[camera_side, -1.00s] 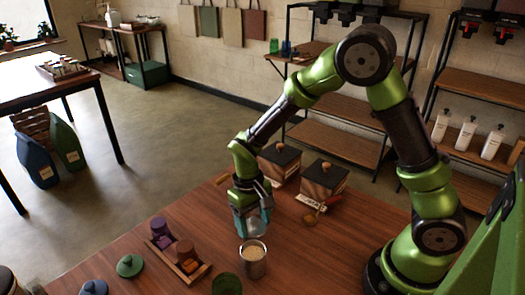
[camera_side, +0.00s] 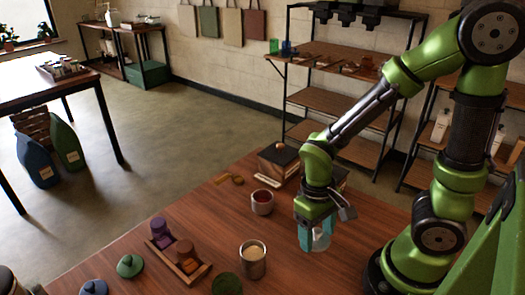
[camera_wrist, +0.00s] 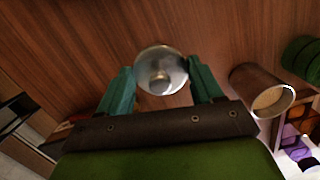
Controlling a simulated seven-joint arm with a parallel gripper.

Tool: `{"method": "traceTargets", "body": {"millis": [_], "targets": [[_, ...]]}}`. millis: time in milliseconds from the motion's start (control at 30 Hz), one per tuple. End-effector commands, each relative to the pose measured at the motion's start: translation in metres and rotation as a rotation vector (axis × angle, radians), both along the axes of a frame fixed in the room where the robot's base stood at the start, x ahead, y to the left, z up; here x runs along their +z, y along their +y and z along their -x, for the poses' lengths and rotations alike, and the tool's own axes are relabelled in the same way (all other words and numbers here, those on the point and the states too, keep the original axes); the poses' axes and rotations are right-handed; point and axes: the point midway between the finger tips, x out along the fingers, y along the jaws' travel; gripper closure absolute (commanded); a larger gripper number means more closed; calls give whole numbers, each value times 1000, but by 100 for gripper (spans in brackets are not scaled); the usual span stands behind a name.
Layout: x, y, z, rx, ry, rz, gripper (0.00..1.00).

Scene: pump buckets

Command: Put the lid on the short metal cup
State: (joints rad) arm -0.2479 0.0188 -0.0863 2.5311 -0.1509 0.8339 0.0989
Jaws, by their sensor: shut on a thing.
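My gripper (camera_side: 317,240) is shut on a shiny metal lid (camera_side: 321,243), at the right of the table in the side view. In the wrist view the round lid (camera_wrist: 162,70) with its knob sits between the teal fingers (camera_wrist: 158,88). The short metal cup (camera_side: 262,203) stands upright and uncovered, with dark red contents, to the left of and behind my gripper. I do not see it in the wrist view. A taller metal cup (camera_side: 253,262) with pale contents stands nearer the front; it also shows in the wrist view (camera_wrist: 258,88).
A wooden tray (camera_side: 205,272) with purple and brown containers lies at the left. A green lid (camera_side: 130,266), a blue lid (camera_side: 94,288) and a green container (camera_side: 226,284) are near the front. Wooden boxes (camera_side: 278,160) stand behind my gripper. The table between short cup and gripper looks clear.

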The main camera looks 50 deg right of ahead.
Motion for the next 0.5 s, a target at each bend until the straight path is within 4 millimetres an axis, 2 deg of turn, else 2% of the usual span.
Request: {"method": "traceTargets", "body": {"millis": [67, 167, 400, 500], "targets": [[-2, -4, -6, -18, 5, 5, 63], [0, -9, -31, -45, 2, 11, 63], [14, -32, -123, -66, -5, 17, 63], [22, -41, -154, -59, -8, 16, 63]]}}
